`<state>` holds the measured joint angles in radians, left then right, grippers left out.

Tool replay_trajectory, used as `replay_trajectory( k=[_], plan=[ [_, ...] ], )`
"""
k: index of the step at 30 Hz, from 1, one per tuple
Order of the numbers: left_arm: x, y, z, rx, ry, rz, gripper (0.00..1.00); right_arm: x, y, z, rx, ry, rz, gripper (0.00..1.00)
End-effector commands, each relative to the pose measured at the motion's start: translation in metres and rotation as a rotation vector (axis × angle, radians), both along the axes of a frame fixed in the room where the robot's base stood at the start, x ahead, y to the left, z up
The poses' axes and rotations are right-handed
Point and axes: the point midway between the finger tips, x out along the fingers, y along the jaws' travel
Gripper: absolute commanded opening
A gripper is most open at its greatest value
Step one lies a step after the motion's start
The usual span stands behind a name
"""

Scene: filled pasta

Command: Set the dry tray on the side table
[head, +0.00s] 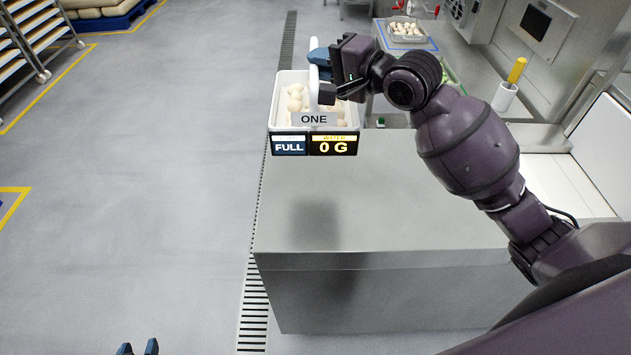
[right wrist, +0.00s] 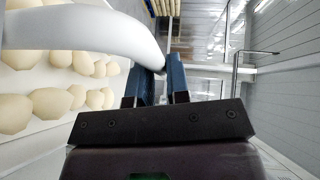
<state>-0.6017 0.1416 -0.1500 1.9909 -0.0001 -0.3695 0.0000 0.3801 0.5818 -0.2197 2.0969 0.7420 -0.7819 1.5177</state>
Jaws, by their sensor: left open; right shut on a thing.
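A white tray (head: 275,98) of pale filled pasta hangs in the air, with tags reading ONE, FULL and WATER 0 G at its front. My right gripper (head: 321,65) is shut on its white arched handle (head: 314,78); the handle also shows in the right wrist view (right wrist: 95,32), between the blue fingers (right wrist: 160,82). A steel table (head: 385,220) with a bare front top lies below and nearer, with a soft shadow on it. I cannot tell whether it is the side table. My left gripper (head: 138,349) is open and empty at the bottom edge, over the floor.
Another tray of pasta (head: 405,30) stands on a blue-edged surface at the back. A white holder (head: 505,97) with a yellow-handled tool stands at the right. A floor drain (head: 254,305) runs along the table's left side. The grey floor at left is clear; racks stand beyond it.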

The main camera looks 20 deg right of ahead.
Motion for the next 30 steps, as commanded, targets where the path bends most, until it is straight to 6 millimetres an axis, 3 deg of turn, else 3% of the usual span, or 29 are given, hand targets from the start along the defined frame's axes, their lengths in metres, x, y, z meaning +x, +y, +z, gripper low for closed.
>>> replay_trajectory(
  k=[5, 21, 30],
  plan=[
    [0.001, 0.000, -0.002, 0.000, -0.003, -0.002, 0.43, 0.001, 0.000, -0.022, 0.000, 0.003, 0.005, 0.00],
    [0.000, 0.000, -0.018, 0.001, 0.005, -0.001, 0.43, 0.001, 0.000, -0.133, 0.000, 0.002, 0.004, 0.00],
    [-0.002, 0.000, -0.023, 0.002, 0.011, -0.001, 0.43, 0.001, 0.000, -0.157, 0.000, -0.002, 0.004, 0.00]
  ],
)
